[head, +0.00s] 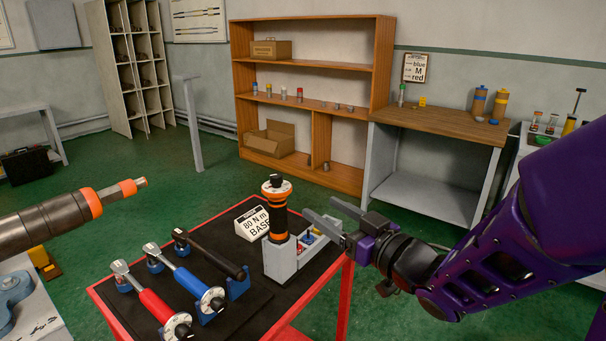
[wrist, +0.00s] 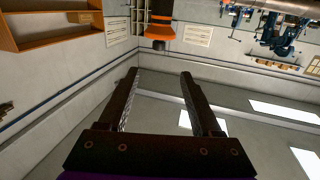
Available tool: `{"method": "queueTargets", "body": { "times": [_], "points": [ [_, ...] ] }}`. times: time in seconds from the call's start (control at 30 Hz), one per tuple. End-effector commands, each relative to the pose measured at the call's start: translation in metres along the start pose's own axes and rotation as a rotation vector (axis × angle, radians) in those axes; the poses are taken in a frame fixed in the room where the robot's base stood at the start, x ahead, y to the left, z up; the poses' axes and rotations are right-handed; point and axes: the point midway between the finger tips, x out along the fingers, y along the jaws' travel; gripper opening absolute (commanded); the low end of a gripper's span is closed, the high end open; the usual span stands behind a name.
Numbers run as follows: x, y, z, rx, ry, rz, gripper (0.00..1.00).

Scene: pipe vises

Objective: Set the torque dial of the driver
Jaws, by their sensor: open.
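A driver (head: 274,219) with a black and orange body stands upright in a grey holder (head: 283,262) on the red-edged cart. A white dial with a black knob (head: 276,184) tops it; its setting is too small to read. My gripper (head: 319,212) is open and empty, to the right of the driver, its fingers pointing left towards the body, apparently apart from it. In the wrist view the open fingers (wrist: 162,75) have nothing between them. An orange and black part (wrist: 160,30) shows beyond them at the top; I cannot tell whether it is this driver.
Red, blue and black torque wrenches (head: 180,275) lie on the cart to the left. A large orange-banded tool (head: 70,213) juts in at left. A workbench (head: 440,130) and wooden shelf (head: 312,75) stand behind.

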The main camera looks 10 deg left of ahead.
Motion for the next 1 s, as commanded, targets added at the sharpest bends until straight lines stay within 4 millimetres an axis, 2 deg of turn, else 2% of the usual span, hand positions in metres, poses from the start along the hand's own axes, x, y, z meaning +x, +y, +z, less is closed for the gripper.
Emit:
{"method": "queueTargets", "body": {
  "times": [0.33,0.4,0.8,1.0],
  "points": [
    [0.026,0.001,-0.004,0.0,-0.007,0.002,0.66],
    [0.044,0.0,0.001,-0.003,-0.003,-0.002,0.66],
    [0.13,0.001,0.001,-0.004,-0.004,0.001,0.66],
    [0.159,0.001,0.001,-0.003,-0.003,0.002,0.66]
  ]
}}
